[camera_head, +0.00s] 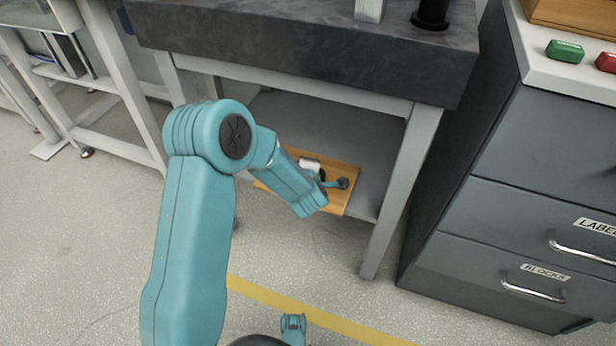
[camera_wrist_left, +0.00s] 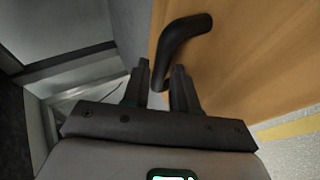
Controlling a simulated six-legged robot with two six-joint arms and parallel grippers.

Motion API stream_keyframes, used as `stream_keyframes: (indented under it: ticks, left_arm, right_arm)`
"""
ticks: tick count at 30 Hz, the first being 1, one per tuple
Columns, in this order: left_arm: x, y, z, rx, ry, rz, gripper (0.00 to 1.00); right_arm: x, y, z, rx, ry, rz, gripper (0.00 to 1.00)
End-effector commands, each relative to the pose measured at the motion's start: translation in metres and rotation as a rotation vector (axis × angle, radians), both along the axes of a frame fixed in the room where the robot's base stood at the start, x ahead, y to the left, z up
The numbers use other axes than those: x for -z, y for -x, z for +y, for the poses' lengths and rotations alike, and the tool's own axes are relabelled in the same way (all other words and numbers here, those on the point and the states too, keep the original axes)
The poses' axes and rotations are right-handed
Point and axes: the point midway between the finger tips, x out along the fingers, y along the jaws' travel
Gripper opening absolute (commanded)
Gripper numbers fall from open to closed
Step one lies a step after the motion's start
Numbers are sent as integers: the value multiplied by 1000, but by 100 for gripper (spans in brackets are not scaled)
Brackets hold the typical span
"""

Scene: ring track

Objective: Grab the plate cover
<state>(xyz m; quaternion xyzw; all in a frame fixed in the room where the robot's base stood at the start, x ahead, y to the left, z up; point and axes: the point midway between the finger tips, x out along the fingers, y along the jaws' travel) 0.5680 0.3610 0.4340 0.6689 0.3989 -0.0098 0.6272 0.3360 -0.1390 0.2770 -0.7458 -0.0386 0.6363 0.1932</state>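The plate cover looks like a flat wooden board (camera_head: 352,168) on the lower shelf under the grey table. A dark bent handle (camera_head: 343,184) stands on it. In the left wrist view the board (camera_wrist_left: 245,75) fills the right side, and the handle (camera_wrist_left: 185,35) runs down toward the fingers. My left gripper (camera_wrist_left: 162,66) is open, with the handle's lower end showing between its fingers. Whether they touch it cannot be told. My right gripper is not in view.
The thick grey tabletop (camera_head: 310,50) overhangs the shelf (camera_head: 385,150), and a table leg (camera_head: 390,190) stands right of the board. A drawer cabinet (camera_head: 520,210) is at the right, with green (camera_head: 565,50) and red (camera_head: 607,62) items on top. A white frame stands left.

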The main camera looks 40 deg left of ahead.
Motion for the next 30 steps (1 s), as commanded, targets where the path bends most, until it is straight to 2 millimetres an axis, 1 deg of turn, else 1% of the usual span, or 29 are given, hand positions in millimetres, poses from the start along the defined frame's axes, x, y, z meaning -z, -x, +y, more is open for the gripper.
stream_keyframes:
  ticks: [1,2,10,12,14,17,21,24,27,30]
  left_arm:
    - [0,0,0,0,0,0,10]
    - [0,0,0,0,0,0,0]
    - [-1,0,0,-1,-1,-2,0]
    - [-4,0,0,-1,-1,-2,0]
    - [-12,0,0,-1,-1,-3,0]
    - [-33,-1,0,0,-1,-4,0]
    - [-67,-1,0,-1,-1,-7,0]
    - [-84,-1,0,-2,0,-5,0]
    - [-96,-1,0,-1,-1,-3,0]
    - [-101,0,0,-1,-1,-2,0]
  right_arm:
    - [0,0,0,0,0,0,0]
    - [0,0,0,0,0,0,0]
    - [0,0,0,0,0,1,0]
    - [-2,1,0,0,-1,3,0]
    - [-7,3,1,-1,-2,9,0]
    - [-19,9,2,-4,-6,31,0]
    - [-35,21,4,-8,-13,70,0]
    - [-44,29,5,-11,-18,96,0]
    - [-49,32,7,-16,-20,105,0]
    - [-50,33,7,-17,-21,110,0]
